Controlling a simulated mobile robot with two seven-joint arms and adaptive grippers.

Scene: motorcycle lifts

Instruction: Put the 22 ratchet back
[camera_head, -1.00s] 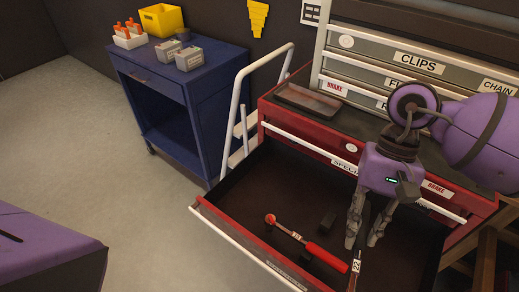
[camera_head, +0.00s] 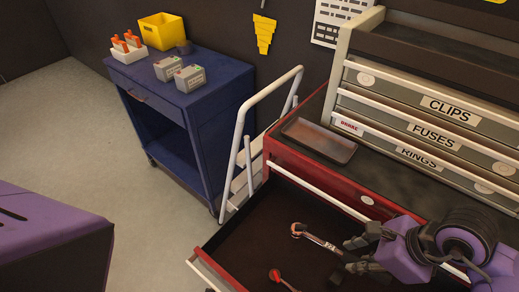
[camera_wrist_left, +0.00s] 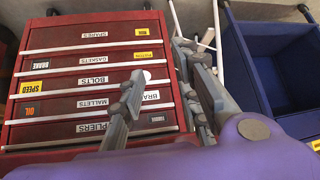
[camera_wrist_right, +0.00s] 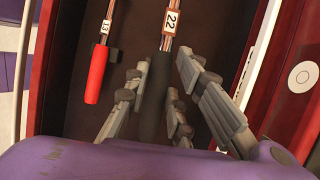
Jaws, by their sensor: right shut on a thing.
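The 22 ratchet (camera_head: 318,240) has a dark handle and a white tag reading 22. It shows in the right wrist view (camera_wrist_right: 170,25), its black handle between my right fingers. My right gripper (camera_head: 358,256) is shut on that handle, over the open red drawer (camera_head: 250,222). I cannot tell whether the ratchet touches the drawer floor. A red-handled ratchet (camera_head: 277,276) tagged 13 lies in the drawer; its handle shows in the right wrist view (camera_wrist_right: 98,78). My left gripper (camera_wrist_left: 162,85) is open and empty, in the left wrist view only.
A shallow tray (camera_head: 318,140) sits on the red cabinet top, beside grey drawers (camera_head: 420,125) labelled CLIPS, FUSES and RINGS. A white-railed step (camera_head: 240,160) stands left of the drawer, near a blue cart (camera_head: 190,100).

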